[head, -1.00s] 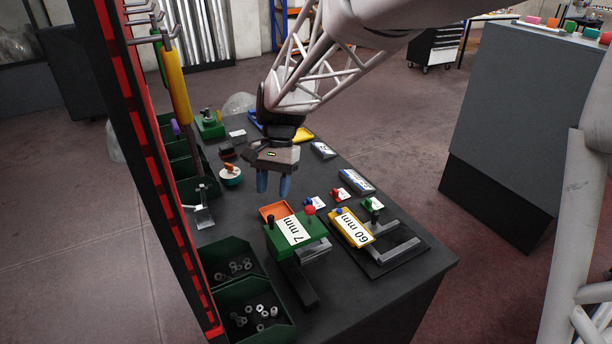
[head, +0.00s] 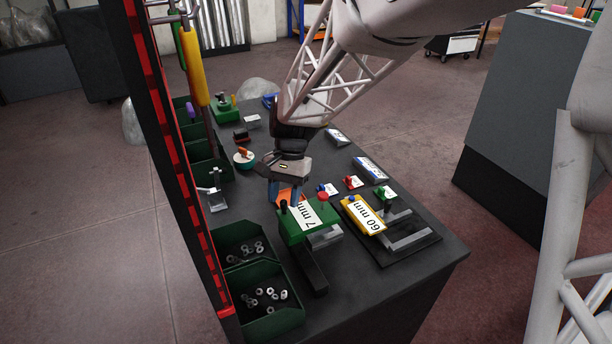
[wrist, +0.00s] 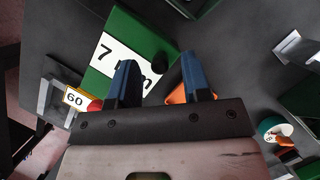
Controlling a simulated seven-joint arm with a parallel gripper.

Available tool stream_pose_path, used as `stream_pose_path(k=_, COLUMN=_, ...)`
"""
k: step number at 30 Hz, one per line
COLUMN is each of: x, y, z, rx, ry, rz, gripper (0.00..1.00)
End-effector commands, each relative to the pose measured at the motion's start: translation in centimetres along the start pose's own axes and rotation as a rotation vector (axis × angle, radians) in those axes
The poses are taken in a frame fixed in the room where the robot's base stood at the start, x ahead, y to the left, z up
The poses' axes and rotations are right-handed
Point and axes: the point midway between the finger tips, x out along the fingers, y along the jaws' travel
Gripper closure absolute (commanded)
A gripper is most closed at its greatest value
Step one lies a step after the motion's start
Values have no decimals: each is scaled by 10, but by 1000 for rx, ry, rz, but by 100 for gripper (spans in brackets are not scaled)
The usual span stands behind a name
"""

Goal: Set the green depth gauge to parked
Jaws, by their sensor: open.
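The green depth gauge (head: 294,231) stands on the dark table, with a white "7 mm" label on its top. A black knob (head: 283,205) stands at its left end and a red knob (head: 323,197) at its right end. A grey bar shows beside the green block, and a dark bar runs from under it towards the front.
A yellow "60 mm" gauge (head: 352,213) stands close on the right. Small blue, red and green-knobbed pieces stand behind the yellow one. Green bins (head: 245,262) of metal rings and a red-edged rack line the left edge.

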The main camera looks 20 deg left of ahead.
Motion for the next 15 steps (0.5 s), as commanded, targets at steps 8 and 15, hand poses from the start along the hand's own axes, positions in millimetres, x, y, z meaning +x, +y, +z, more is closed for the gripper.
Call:
stream_pose_path(k=8, x=18, y=0, z=0, rx=0, ry=0, rz=0, gripper=56)
stream_pose_path(k=15, x=18, y=0, z=0, rx=0, ry=1, rz=0, gripper=56)
